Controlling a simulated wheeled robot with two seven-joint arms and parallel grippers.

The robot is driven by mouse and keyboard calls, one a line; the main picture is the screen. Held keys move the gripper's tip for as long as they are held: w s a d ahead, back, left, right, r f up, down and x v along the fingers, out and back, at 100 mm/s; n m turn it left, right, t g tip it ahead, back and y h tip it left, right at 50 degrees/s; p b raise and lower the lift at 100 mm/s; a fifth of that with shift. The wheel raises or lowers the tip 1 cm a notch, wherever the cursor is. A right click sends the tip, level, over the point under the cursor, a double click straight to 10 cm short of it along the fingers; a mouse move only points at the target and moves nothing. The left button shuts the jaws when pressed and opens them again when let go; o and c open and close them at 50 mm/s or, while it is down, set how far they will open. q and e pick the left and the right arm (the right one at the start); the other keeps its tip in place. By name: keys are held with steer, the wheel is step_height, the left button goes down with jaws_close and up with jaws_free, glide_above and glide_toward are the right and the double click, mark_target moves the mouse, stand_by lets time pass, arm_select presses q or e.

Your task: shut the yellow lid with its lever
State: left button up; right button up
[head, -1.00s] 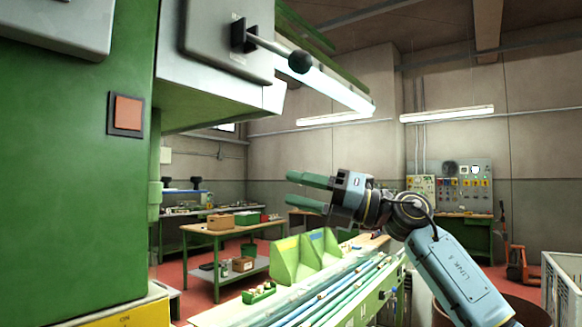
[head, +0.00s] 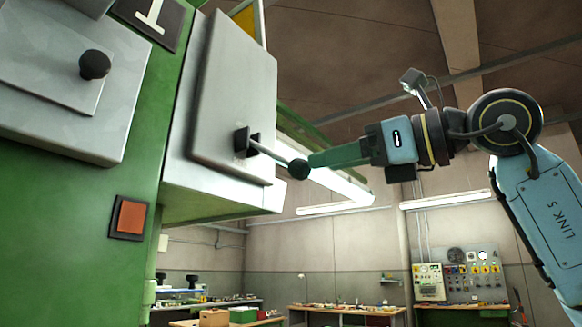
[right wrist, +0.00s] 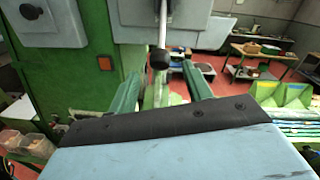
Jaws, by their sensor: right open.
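The lever (head: 268,153) is a thin metal rod with a black ball knob (head: 299,168), sticking out from a grey panel on the green machine. My right gripper (head: 314,159) is level with the knob, its green fingertips right at it in the head view. In the right wrist view the knob (right wrist: 159,58) shows between the two open fingers, around their tips; I cannot tell whether they touch it. A yellow piece (head: 245,24), perhaps the lid, shows above the grey panel, mostly cut off by the frame top. My left gripper is not in view.
The grey panel (head: 236,95) stands close left of the lever. A second black knob (head: 95,64) and an orange square button (head: 131,217) are on the green machine front at left. Workbenches (head: 345,308) stand far back.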

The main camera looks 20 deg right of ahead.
mark_target(291, 171)
steer(key=p+x, duration=0.1)
steer(key=x, duration=0.7)
steer(key=shift+c, duration=0.3)
jaws_close()
